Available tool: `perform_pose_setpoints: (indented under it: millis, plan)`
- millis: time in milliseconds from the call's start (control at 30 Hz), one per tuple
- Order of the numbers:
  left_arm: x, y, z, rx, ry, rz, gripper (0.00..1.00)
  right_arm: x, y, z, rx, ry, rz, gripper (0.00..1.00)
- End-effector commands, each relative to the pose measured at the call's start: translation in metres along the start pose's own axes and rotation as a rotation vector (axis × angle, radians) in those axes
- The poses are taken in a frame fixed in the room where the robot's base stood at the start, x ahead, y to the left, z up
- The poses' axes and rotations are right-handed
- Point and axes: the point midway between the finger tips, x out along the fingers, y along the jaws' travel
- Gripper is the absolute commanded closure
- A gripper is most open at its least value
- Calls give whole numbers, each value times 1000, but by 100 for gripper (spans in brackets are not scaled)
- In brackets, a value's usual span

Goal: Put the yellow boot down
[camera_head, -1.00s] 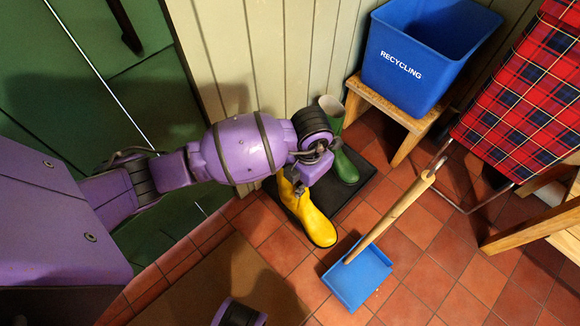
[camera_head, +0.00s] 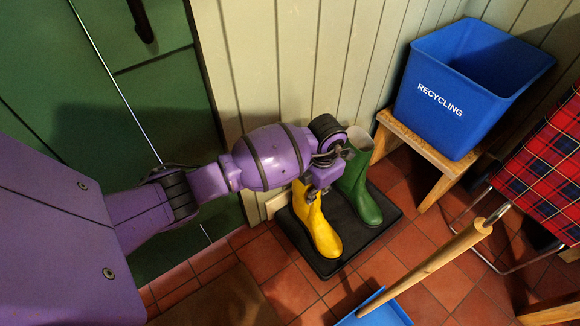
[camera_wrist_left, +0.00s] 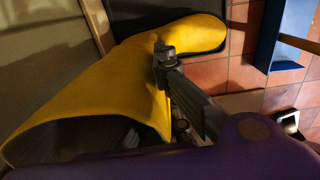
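The yellow boot (camera_head: 318,228) stands roughly upright over the left part of the black boot tray (camera_head: 330,268), left of the green boot (camera_head: 362,190). I cannot tell whether its sole fully touches the tray. My left gripper (camera_head: 311,194) is at the top of its shaft and appears shut on it. In the left wrist view the yellow boot (camera_wrist_left: 110,85) fills the middle, its open top toward the lower left. One dark finger of the left gripper (camera_wrist_left: 180,95) lies against the shaft; the other finger is hidden. My right gripper is out of view.
A blue recycling bin (camera_head: 475,85) sits on a wooden stool (camera_head: 432,152) at the right. A wooden-handled blue dustpan (camera_head: 385,312) is in front of the tray. A tartan chair (camera_head: 545,180) is at far right. Panelled wall stands close behind the boots.

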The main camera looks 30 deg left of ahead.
Motion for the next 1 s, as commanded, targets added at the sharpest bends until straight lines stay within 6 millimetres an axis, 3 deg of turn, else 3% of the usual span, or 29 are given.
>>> perform_pose_setpoints:
  millis: [100, 300, 667, 833, 1000]
  plan:
    - [9, 6, 8, -1, -5, 0, 100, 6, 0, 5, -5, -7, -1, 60]
    - [35, 4, 7, -1, -4, -1, 100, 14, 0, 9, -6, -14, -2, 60]
    - [38, 4, 6, 0, -4, 1, 100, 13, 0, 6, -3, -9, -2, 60]
    - [39, 4, 5, 0, -1, 1, 79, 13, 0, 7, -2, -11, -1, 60]
    - [38, 4, 5, 0, -2, 1, 77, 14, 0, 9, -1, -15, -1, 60]
